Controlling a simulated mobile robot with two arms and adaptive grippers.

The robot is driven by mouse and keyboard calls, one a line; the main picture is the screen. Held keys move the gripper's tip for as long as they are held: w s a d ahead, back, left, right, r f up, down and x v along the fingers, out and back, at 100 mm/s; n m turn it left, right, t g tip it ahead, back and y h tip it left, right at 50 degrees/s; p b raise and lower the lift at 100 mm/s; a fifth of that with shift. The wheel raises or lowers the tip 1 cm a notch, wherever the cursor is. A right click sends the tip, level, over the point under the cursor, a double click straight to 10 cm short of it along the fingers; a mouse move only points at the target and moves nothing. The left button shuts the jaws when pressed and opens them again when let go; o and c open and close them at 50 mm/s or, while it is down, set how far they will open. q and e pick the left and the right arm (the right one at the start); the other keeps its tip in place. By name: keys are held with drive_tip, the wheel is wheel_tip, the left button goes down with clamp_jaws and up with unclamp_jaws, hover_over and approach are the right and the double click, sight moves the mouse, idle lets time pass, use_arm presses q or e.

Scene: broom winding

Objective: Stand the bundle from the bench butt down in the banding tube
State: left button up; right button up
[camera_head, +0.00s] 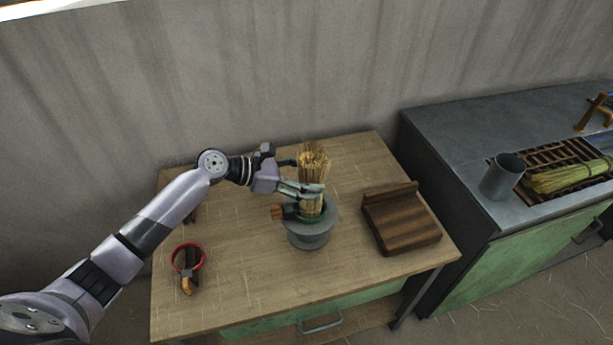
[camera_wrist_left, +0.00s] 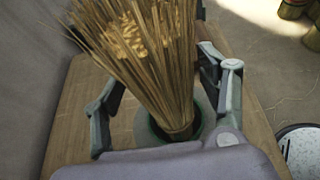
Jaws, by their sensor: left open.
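A straw bundle (camera_head: 313,175) stands upright in the grey banding tube (camera_head: 309,235) on the wooden bench, its bristly end up. Its lower end is inside the tube and hidden by the rim. My left gripper (camera_head: 312,190) is around the bundle just above the tube, with its jaws open. In the left wrist view the bundle (camera_wrist_left: 150,60) rises between the two spread fingers (camera_wrist_left: 165,100), leaning a little, and the tube's dark green-lined mouth (camera_wrist_left: 203,115) shows behind it. My right gripper is in neither view.
A dark wooden block (camera_head: 402,222) lies right of the tube. A red ring with a dark-handled tool (camera_head: 187,266) lies at the front left. On the grey counter at right are a metal cup (camera_head: 503,176) and a slatted rack with green straw (camera_head: 568,177).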

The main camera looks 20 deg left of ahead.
use_arm(q)
drive_tip(key=v, duration=1.2)
idle(0.6)
